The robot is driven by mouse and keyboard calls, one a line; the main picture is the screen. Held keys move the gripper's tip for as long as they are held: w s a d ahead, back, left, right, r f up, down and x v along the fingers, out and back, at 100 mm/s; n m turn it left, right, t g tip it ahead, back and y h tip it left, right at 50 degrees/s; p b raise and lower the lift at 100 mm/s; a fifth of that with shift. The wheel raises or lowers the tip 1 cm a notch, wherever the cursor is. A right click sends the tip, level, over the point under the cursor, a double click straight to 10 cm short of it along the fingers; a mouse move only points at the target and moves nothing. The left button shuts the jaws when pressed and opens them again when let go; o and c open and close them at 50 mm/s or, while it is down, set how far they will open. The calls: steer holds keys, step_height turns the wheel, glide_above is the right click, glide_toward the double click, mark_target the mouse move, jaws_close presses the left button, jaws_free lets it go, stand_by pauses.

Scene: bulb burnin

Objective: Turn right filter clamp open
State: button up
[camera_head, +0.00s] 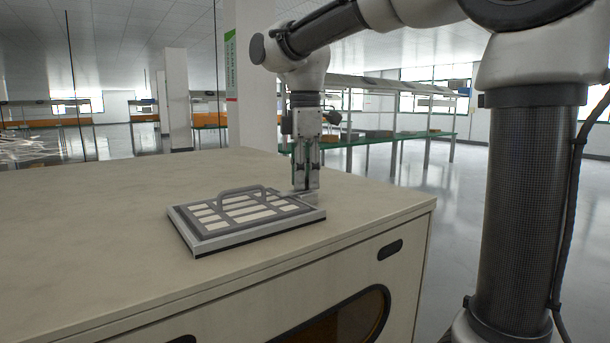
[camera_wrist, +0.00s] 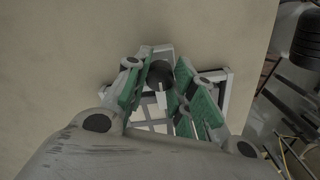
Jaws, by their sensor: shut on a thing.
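The filter (camera_head: 245,215) lies flat on the pale cabinet top, a grey-rimmed frame with white panels and a raised grey handle (camera_head: 240,189). My gripper (camera_head: 305,194) points straight down at the frame's right back corner. In the wrist view my gripper (camera_wrist: 162,76) has its green-padded fingers on either side of a dark round knob (camera_wrist: 160,74), which appears to be the right filter clamp. The fingers are shut on it. The fingers hide most of the clamp, so its turn angle cannot be told. Part of the frame (camera_wrist: 229,90) shows beside the fingers.
The cabinet top (camera_head: 110,215) is bare to the left of the filter. Its right edge runs close beyond the frame. The cabinet front has a dark slot (camera_head: 390,250) and an oval window. Shelving and a pillar stand well behind.

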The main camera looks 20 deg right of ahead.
steer(key=shift+m, duration=0.3)
steer(key=m, duration=0.3)
steer(key=shift+m, duration=0.4)
steer(key=m, duration=0.4)
steer(key=shift+m, duration=0.3)
steer(key=m, duration=0.8)
steer(key=shift+m, duration=0.6)
steer(key=o, duration=1.1)
steer(key=shift+c, duration=0.2)
